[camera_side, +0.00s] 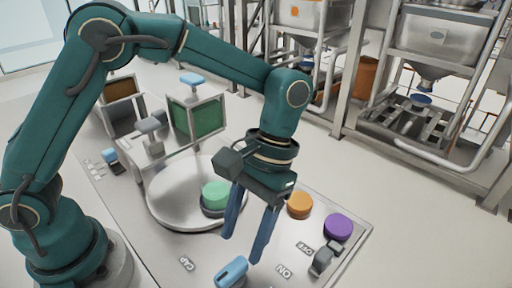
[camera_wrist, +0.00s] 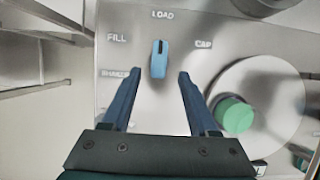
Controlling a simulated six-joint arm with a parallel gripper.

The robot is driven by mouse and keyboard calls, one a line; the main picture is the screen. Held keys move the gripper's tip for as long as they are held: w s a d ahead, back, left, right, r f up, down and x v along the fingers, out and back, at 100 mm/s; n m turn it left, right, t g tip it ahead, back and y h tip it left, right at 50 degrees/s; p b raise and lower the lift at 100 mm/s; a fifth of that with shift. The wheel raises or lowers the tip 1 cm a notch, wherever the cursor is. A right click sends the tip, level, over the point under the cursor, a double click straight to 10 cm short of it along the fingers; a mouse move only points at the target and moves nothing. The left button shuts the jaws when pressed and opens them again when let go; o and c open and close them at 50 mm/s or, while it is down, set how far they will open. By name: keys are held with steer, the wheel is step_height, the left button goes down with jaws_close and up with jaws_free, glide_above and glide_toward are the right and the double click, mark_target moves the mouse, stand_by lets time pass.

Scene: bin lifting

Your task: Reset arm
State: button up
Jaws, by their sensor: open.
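My gripper (camera_side: 243,248) is open, with its two blue fingers pointing down over the front of the panel and nothing between them in the side view. In the wrist view my gripper (camera_wrist: 158,78) has its fingers spread on either side of a blue selector lever (camera_wrist: 158,60). The lever also shows in the side view (camera_side: 232,272), at the bottom edge, below and just left of the fingertips. It points toward the LOAD label in the wrist view. The fingertips appear apart from it.
A green puck (camera_side: 216,195) sits on a round metal plate (camera_side: 172,208) left of my gripper. An orange puck (camera_side: 300,205), a purple puck (camera_side: 338,227) and an ON/OFF switch (camera_side: 322,260) are to the right. Metal bin frames (camera_side: 440,140) stand behind, with bare floor before them.

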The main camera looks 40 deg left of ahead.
steer(key=a+r+n+t+h, duration=0.1)
steer(key=a+r+n+t, duration=0.1)
steer(key=a+r+t, duration=0.6)
steer(key=s+a+m+t+y, duration=0.1)
steer(key=s+a+m+t, duration=0.1)
steer(key=s+a, duration=0.2)
steer(key=shift+s+a+r, duration=0.15)
steer(key=shift+s+a, duration=0.25)
steer(key=shift+a, duration=0.25)
